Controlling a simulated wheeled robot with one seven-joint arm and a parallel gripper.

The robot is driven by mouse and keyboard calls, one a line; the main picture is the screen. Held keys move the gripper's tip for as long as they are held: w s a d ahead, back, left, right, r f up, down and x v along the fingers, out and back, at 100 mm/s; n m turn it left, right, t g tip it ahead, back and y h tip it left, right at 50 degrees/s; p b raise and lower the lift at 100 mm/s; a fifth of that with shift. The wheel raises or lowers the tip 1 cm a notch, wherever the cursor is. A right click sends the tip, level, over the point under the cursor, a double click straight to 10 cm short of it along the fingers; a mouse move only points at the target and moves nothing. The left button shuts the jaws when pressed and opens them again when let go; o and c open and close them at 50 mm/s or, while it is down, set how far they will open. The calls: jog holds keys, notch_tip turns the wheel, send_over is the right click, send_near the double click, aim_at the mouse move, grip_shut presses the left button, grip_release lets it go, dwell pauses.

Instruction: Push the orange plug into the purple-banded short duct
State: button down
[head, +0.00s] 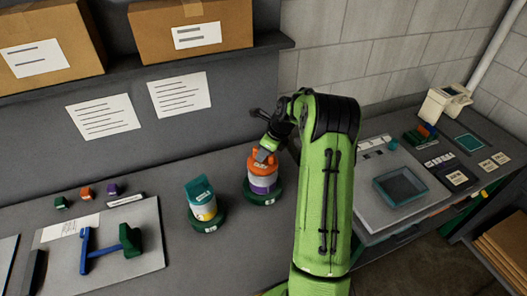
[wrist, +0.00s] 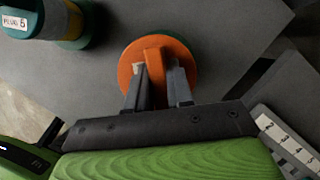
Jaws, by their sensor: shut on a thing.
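The orange plug (head: 262,165) sits at the mouth of the purple-banded short duct (head: 262,184), which stands upright in a dark green base on the bench. How deep the plug is in the duct cannot be told. My gripper (head: 267,153) comes down on it from above. In the wrist view, my gripper (wrist: 155,75) is shut on the raised orange grip of the plug, with one finger on each side. The plug's round orange disc (wrist: 128,65) shows around the fingers and hides most of the duct. A sliver of green shows past its edge.
Just left stands another duct (head: 203,210) with a teal plug (head: 199,189) in a green base. Farther left is a grey board (head: 140,262) with blue and green parts. Small coloured blocks (head: 86,192) lie behind it. A tray (head: 402,187) is at right; a wall rises behind.

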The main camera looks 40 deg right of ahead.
jog(key=shift+f, duration=0.4)
jog(key=c, duration=0.9)
grip_release()
jog(key=p+v, duration=0.1)
jog(key=v, duration=1.4)
jog(key=shift+s+d+r+p, duration=0.15)
jog(key=shift+r+p, duration=0.2)
jog(key=shift+p, duration=0.05)
